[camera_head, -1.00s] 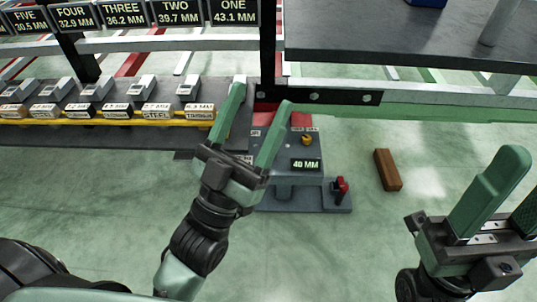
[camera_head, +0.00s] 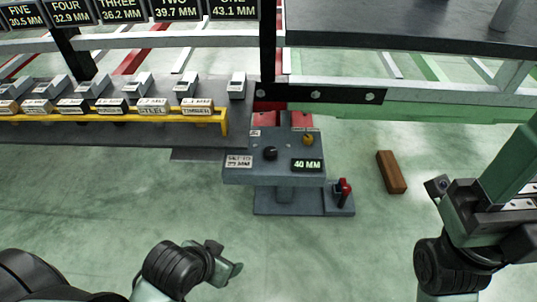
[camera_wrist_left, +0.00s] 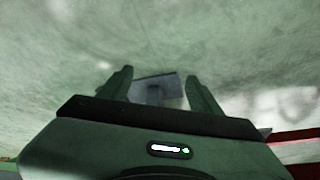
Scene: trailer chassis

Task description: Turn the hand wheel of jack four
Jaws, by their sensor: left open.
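The hand wheel of jack four does not show clearly in either view. A black display reads FOUR, 32.9 MM (camera_head: 68,11), at the top left of the head view. My left gripper (camera_wrist_left: 158,75) is open in the left wrist view, with a blurred grey block on a stem (camera_wrist_left: 155,88) seen beyond and between its fingers.
A grey control stand (camera_head: 285,180) has a 40 MM display, a black knob (camera_head: 270,153), a yellow knob (camera_head: 308,138) and a red lever (camera_head: 344,190). A brown block (camera_head: 391,172) lies on the green floor. A bench with labelled blocks (camera_head: 150,105) stands left; open floor lies before it.

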